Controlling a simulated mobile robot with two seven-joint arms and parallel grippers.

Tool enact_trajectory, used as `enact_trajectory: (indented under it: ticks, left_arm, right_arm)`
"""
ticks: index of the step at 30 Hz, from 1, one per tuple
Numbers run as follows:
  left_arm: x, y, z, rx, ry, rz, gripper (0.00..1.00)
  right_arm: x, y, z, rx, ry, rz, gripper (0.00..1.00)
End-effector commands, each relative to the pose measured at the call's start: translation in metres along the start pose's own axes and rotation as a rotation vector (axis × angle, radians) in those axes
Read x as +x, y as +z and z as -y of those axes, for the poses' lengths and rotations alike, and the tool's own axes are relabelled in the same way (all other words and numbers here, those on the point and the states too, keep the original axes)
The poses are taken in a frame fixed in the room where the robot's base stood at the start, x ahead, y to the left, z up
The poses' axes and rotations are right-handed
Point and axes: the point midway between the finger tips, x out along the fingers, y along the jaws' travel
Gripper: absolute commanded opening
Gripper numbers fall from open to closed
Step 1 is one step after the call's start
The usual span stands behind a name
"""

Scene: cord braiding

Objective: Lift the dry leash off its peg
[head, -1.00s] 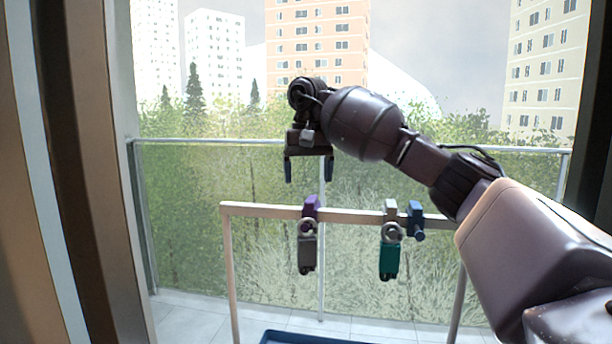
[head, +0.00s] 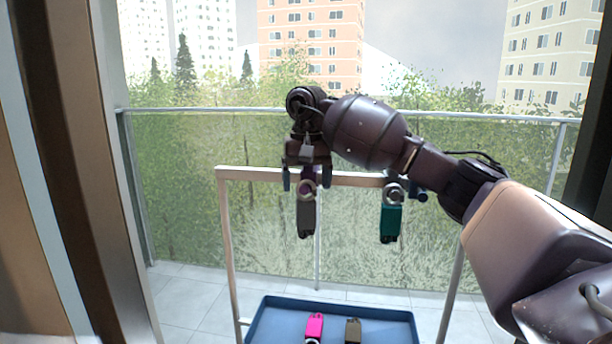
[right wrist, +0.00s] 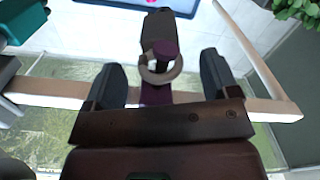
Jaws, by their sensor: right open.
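A dark grey leash (head: 305,220) hangs by its ring from a purple peg (right wrist: 165,52) on a pale wooden rail (head: 350,179). A teal leash (head: 391,223) hangs from a grey peg further right. I cannot tell from looks which one is dry. My right gripper (head: 307,178) is open, its fingers on either side of the purple peg and the grey leash's ring. In the right wrist view the ring (right wrist: 161,76) and the grey leash (right wrist: 168,27) lie between the two fingers, with gaps on both sides. My left gripper is not in view.
A blue peg (head: 418,195) stands right of the teal leash, bare. A blue tray (head: 262,322) below the rail holds a pink item (head: 314,326) and an olive-brown item (head: 353,330). A balcony railing (head: 200,112) runs behind. A dark frame stands at left.

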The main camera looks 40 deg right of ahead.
Motion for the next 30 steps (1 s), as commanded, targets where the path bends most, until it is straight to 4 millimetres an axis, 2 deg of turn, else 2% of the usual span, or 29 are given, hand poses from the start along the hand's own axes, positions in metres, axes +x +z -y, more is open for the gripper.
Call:
enact_trajectory:
  ticks: [5,15,16,24,30]
  left_arm:
    - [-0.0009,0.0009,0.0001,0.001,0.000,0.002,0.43]
    - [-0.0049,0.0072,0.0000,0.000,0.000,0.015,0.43]
    - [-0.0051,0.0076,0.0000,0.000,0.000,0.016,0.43]
    - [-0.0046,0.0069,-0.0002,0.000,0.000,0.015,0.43]
    - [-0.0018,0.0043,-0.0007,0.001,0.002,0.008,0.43]
  right_arm:
    - [-0.0003,0.0001,-0.0001,0.000,0.000,0.000,0.79]
    - [-0.0001,0.0001,-0.0001,0.000,0.000,0.000,0.27]
    - [-0.0001,0.0001,0.0000,0.000,0.000,0.000,0.49]
    - [-0.0003,0.0001,0.0000,0.000,0.000,0.000,0.08]
    - [-0.0005,-0.0010,0.0027,0.000,0.000,0.001,0.07]
